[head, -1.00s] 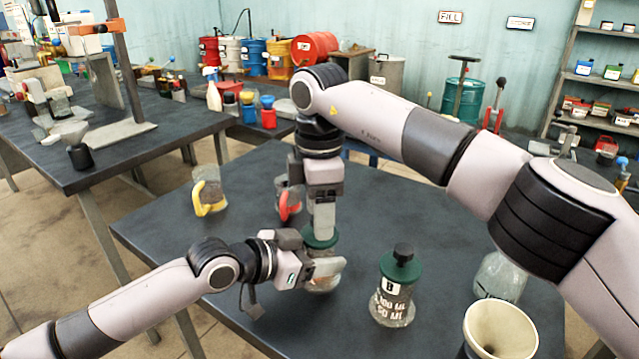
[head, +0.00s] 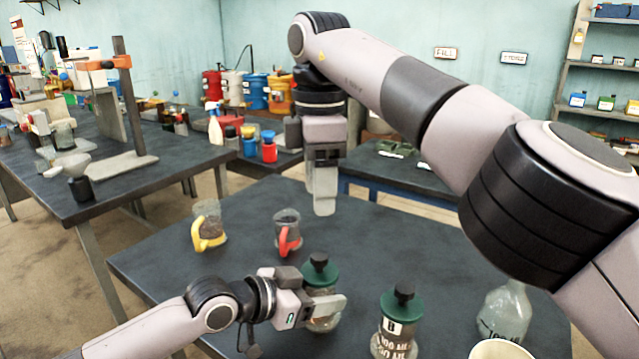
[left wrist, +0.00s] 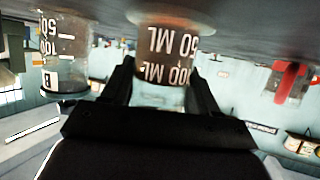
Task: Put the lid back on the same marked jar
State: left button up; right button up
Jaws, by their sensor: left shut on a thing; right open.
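My left gripper (head: 322,303) is shut around a clear glass jar (head: 322,323) standing on the dark table. A green lid (head: 319,276) with a black knob sits on top of this jar; whether it is fully seated is hard to tell. The left wrist view shows the held jar (left wrist: 165,50) upside down between the fingers, with "50 ML" and "100 ML" print; its letter is hidden. My right gripper (head: 324,207) is open and empty, raised above and behind the lid. A second jar (head: 394,343), marked B, stands to the right with its own green lid (head: 401,309).
A yellow-handled beaker (head: 208,226) and a red-handled beaker (head: 287,232) stand behind. A clear flask (head: 504,312) and a cream funnel-like vessel (head: 505,350) are at the right. The table between the beakers and the right side is mostly clear.

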pick_arm(q)
jog(key=o, duration=1.6)
jog(key=shift+b+v, duration=0.3)
jog(key=shift+v, duration=3.3)
jog(key=shift+s, duration=0.1)
